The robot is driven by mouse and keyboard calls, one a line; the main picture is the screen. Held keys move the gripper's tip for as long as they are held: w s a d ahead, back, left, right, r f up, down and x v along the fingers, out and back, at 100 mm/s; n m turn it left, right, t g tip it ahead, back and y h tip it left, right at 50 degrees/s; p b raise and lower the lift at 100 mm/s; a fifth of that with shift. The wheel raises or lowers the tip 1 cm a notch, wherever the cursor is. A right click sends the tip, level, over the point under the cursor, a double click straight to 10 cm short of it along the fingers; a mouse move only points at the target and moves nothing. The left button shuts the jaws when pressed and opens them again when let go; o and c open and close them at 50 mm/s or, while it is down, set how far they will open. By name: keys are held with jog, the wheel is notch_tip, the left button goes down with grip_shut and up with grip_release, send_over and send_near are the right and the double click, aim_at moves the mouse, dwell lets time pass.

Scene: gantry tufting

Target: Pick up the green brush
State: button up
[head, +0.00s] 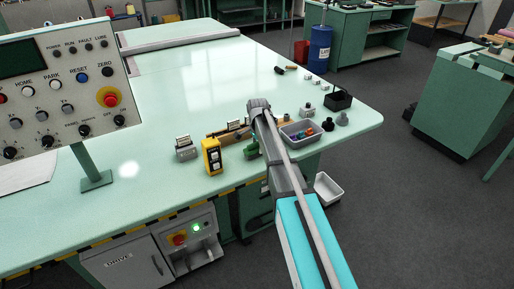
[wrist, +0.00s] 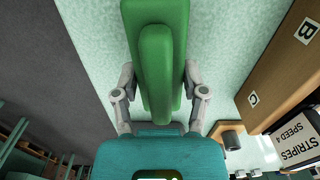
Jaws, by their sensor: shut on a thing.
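The green brush (wrist: 160,60) fills the upper middle of the wrist view, its long green body between the two grey fingers of my gripper (wrist: 158,80). The fingers are shut on its sides. In the head view, a small green part of the brush (head: 251,151) shows at the left of my arm, low over the table. My arm hides most of the gripper there. I cannot tell whether the brush touches the table.
A yellow box (head: 211,156) and a grey block (head: 185,148) stand left of the brush. A grey tray (head: 286,138) with colored pieces lies to the right, and a black caddy (head: 339,99) stands beyond it. A wooden board (wrist: 285,55) lies close by. The green table's (head: 190,85) middle is clear.

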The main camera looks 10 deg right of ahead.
jog(key=shift+r+p, duration=0.55)
jog(key=shift+r, duration=0.15)
jog(key=s+d+r+p, duration=0.1)
jog(key=s+r+p, duration=1)
jog(key=s, duration=0.3)
jog(key=shift+d, duration=0.35)
jog(key=o, duration=0.6)
jog(key=c, duration=0.4)
jog(key=shift+w, duration=0.1)
